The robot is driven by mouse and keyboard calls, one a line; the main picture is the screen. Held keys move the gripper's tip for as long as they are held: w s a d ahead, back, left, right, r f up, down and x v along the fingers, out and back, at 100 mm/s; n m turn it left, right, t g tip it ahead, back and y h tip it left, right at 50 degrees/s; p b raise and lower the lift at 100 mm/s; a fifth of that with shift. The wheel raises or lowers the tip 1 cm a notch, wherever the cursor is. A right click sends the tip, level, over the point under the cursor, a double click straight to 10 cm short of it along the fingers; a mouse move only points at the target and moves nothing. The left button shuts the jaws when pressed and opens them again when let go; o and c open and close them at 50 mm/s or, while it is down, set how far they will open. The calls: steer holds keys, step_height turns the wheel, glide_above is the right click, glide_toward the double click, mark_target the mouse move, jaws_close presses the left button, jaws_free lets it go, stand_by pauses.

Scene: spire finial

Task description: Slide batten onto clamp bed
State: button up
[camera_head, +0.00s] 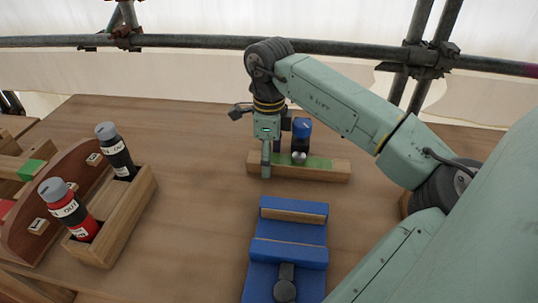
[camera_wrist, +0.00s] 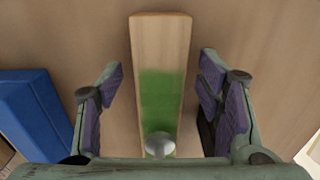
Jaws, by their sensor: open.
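The batten (camera_head: 335,172) is a pale wooden strip with a green patch, lying flat on the table behind the clamp bed. A silver rounded knob (camera_head: 299,158) shows at its green part. My gripper (camera_head: 272,158) is over the batten, left of the knob. In the wrist view my gripper (camera_wrist: 160,105) is open, one finger to each side of the batten (camera_wrist: 160,45), with gaps between. The clamp bed (camera_head: 291,228) is blue, nearer the camera, with raised blocks and a dark knob; a blue block shows left in the wrist view (camera_wrist: 35,115).
A blue-topped cylinder (camera_head: 302,128) stands behind the batten. At the left, a wooden caddy (camera_head: 130,215) holds a black bottle (camera_head: 116,153) and a red bottle (camera_head: 72,212). The table between caddy and clamp bed is clear. Scaffold pipes run behind.

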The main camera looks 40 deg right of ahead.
step_height(320, 180, up, 12)
stand_by(0.4)
steer(key=shift+f, duration=0.1)
